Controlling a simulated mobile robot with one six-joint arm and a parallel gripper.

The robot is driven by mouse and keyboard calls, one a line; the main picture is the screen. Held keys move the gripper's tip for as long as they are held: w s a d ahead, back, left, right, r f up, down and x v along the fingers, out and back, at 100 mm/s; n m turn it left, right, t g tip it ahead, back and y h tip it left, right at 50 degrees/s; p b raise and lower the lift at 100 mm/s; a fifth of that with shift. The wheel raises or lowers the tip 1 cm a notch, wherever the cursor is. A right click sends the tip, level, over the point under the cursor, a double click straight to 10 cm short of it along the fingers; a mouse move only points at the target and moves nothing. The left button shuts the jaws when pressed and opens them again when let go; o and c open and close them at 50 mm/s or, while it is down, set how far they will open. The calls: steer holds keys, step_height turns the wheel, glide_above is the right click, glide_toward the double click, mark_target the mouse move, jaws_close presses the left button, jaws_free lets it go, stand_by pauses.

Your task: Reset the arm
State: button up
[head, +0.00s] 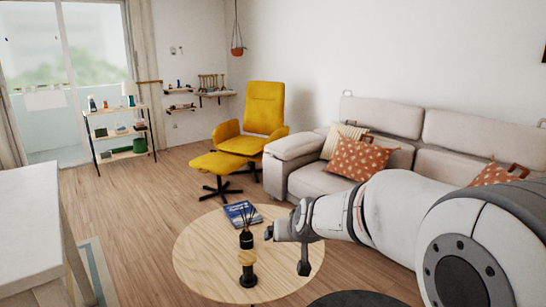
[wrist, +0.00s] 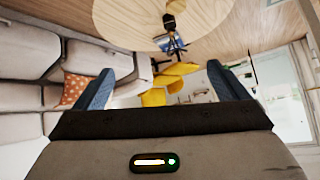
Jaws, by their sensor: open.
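My arm reaches in from the right of the head view, and my gripper (head: 286,251) is over the right part of the round wooden coffee table (head: 200,254). In the wrist view my gripper (wrist: 160,68) shows two blue fingers spread wide apart, with nothing between them. The wrist picture is upside down, with the coffee table (wrist: 115,14) at its top edge. The gripper's height above the table is hard to tell.
A beige sofa (head: 308,180) stands behind, with a yellow armchair (head: 263,115) further back. Floor (head: 130,220) is clear at left.

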steer(key=s+d+r+g+p, duration=0.2)
steer(key=s+d+r+p, duration=0.1)
steer(key=s, duration=0.6)
steer(key=s+d+r+g+h+p, duration=0.1)
steer(key=s+d+r+g+p, duration=0.1)
steer(key=s, duration=0.7)
steer(key=s+d+r+m+g+h+p, duration=0.1)
steer(key=s+d+r+p, duration=0.3)
steer(key=s, duration=0.5)
steer(key=shift+s+d+g+p, duration=0.3)
steer(key=shift+d+g+p, duration=0.3)
steer(key=shift+d, duration=0.3)
